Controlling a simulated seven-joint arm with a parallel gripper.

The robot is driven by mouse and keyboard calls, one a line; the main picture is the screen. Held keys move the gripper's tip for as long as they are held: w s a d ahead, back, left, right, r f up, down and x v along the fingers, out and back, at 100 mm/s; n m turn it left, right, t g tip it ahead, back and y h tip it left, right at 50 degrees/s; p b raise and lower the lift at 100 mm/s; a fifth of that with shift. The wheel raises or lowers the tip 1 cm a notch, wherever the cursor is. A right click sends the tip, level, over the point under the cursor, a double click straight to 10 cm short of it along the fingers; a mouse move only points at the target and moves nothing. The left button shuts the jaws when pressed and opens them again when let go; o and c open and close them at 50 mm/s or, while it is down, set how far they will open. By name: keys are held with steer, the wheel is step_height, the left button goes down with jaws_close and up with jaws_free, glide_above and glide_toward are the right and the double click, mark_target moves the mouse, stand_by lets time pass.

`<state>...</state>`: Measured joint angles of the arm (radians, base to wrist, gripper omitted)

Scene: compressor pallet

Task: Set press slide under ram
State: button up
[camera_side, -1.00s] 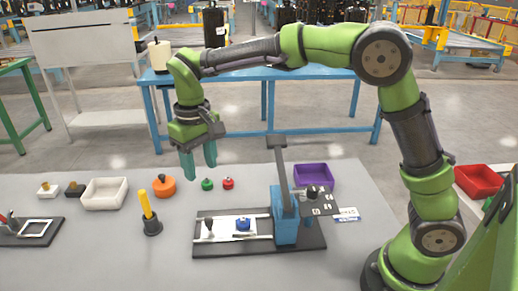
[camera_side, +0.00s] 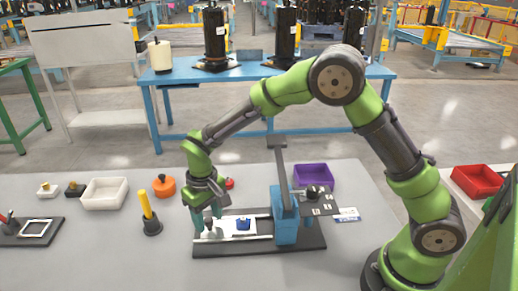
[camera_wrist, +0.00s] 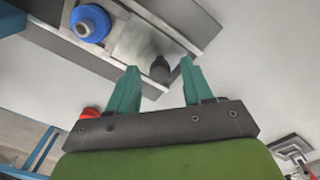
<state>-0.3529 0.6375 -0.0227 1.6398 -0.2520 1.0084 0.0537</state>
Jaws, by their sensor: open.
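The press has a blue post (camera_side: 286,226) with a grey lever (camera_side: 281,175) on a dark base with pale rails (camera_side: 260,237). The light metal slide (camera_side: 225,227) lies between the rails, left of the post and not beneath it. A blue round part (camera_side: 243,223) sits on the slide; it also shows in the wrist view (camera_wrist: 89,23). The slide's dark knob (camera_wrist: 161,70) stands at its left end. My gripper (camera_side: 204,231) is open and low over that end. In the wrist view the knob appears between the fingertips, with no visible contact.
A purple bin (camera_side: 314,174) stands behind the press, a white bin (camera_side: 105,194) at the left. A yellow-handled tool in a dark holder (camera_side: 150,219) and an orange round part (camera_side: 164,187) stand left of my gripper. A red piece (camera_side: 230,183) is behind it.

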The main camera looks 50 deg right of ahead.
mark_target(251, 227)
jaws_close()
stand_by(0.3)
steer(key=s+d, duration=0.7)
steer(key=shift+s+d, duration=0.25)
steer(key=shift+s, duration=0.05)
jaws_free()
steer(key=shift+w, duration=0.1)
step_height(251, 227, up, 17)
stand_by(0.5)
steer(key=shift+f, duration=0.1)
